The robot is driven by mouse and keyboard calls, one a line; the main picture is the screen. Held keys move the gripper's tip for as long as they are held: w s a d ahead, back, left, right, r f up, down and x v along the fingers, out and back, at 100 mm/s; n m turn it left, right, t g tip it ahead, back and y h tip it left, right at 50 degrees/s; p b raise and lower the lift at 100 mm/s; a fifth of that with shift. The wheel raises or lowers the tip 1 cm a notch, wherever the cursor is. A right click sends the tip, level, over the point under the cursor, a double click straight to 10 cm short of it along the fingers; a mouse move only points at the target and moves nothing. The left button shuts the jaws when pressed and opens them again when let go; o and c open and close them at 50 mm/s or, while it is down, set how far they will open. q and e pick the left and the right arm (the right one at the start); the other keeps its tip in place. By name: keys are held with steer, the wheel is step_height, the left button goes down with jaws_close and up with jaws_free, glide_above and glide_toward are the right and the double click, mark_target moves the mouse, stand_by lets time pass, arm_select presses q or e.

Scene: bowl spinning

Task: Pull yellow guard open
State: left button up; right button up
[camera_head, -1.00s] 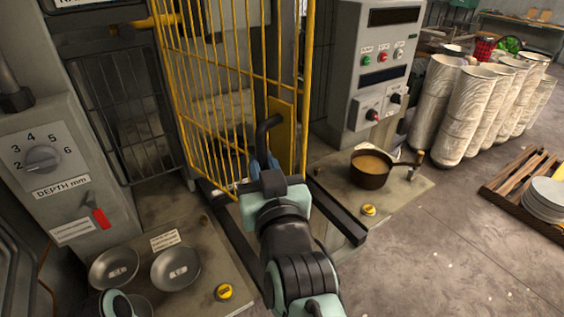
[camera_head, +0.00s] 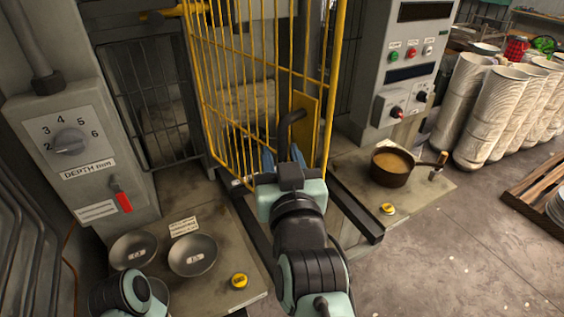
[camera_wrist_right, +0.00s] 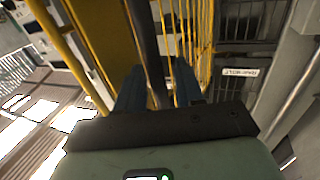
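The yellow guard (camera_head: 228,88) is a barred frame standing in front of the machine. It appears closed across the machine's front, and its bars show in the right wrist view (camera_wrist_right: 205,40). A dark curved handle (camera_head: 284,136) sits by a yellow plate on its right side. My right gripper (camera_head: 268,160) is at the handle's lower part. In the right wrist view its blue fingers (camera_wrist_right: 157,80) stand apart, with the dark handle bar (camera_wrist_right: 147,45) between them. I cannot see a grip on it. Part of my left arm shows at the bottom left; its gripper is out of view.
A depth dial panel (camera_head: 72,142) stands at left, above grey bowls (camera_head: 193,256). A control box (camera_head: 408,75) stands at right, with a brown pot (camera_head: 391,168) below it on a ledge. Stacked pale columns (camera_head: 490,112) stand far right.

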arm_select(q)
steer(key=s+f+b, duration=0.2)
steer(key=f, duration=0.1)
steer(key=s+f+b, duration=0.1)
steer(key=shift+f, duration=0.25)
arm_select(e)
steer(key=s+d, duration=0.2)
steer(key=s, duration=1.1)
